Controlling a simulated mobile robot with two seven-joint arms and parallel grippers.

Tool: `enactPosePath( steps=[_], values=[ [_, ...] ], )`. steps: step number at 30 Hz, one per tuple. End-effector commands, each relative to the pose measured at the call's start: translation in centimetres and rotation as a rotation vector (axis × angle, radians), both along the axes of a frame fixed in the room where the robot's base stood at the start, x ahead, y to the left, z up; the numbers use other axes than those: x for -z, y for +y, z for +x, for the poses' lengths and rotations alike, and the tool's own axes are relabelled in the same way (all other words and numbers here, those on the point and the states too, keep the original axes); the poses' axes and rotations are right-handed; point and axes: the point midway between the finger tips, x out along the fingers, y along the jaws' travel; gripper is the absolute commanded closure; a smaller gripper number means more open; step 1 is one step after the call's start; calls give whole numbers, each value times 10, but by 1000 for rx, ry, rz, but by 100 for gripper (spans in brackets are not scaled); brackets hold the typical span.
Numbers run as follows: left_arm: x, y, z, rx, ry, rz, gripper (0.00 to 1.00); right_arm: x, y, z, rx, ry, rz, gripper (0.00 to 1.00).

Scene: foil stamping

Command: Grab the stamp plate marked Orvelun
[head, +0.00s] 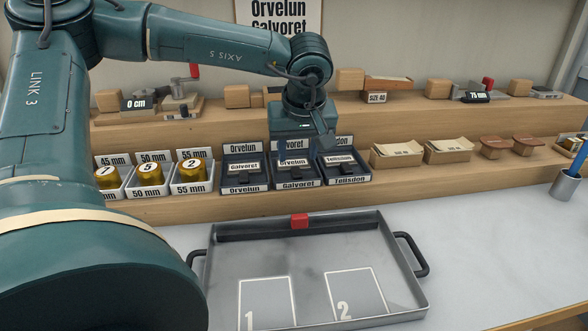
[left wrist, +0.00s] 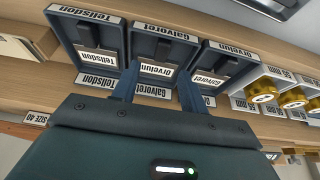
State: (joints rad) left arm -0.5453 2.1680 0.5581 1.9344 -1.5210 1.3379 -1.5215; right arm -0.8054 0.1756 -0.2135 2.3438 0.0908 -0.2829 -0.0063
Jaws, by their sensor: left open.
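The stamp plate marked Orvelun (head: 293,162) lies in the middle dark box (head: 297,184), whose front label reads Galvoret. Its label also shows upside down in the left wrist view (left wrist: 157,71). My left gripper (head: 303,140) is above this box, pointing down, open and empty. In the left wrist view its two fingers (left wrist: 158,88) stand on either side of the plate's label; I cannot tell if they touch the plate. The left box, labelled Orvelun (head: 246,189), holds a plate marked Galvoret (head: 244,167). The right box, labelled Tellsdon (head: 349,181), holds a plate marked Tellsdon (head: 338,159).
Boxes of gold rolls (head: 151,173) stand left of the plate boxes. Card stacks (head: 397,152) and wooden-handled pieces (head: 495,146) stand to the right. A grey tray (head: 310,283) with spots 1 and 2 lies in front, with a red block (head: 299,221) on its far rim.

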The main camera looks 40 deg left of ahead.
Motion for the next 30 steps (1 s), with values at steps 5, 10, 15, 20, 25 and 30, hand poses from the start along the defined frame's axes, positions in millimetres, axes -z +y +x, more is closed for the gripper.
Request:
enactPosePath(
  steps=[5,10,15,20,25,30],
  values=[
    [23,7,4,-2,4,-2,56,0,0,0,0,-2,0,64],
    [43,13,9,-2,1,-1,56,0,0,0,1,-5,0,64],
    [48,15,11,-1,-1,-1,56,-2,0,1,1,-9,0,64],
    [48,15,11,-1,-2,0,58,-1,0,0,1,-9,0,64],
    [48,15,11,-1,-2,0,72,-1,-1,0,1,-8,0,64],
    [47,15,11,-1,-2,0,86,-1,-1,0,2,-7,-1,64]
  ],
)
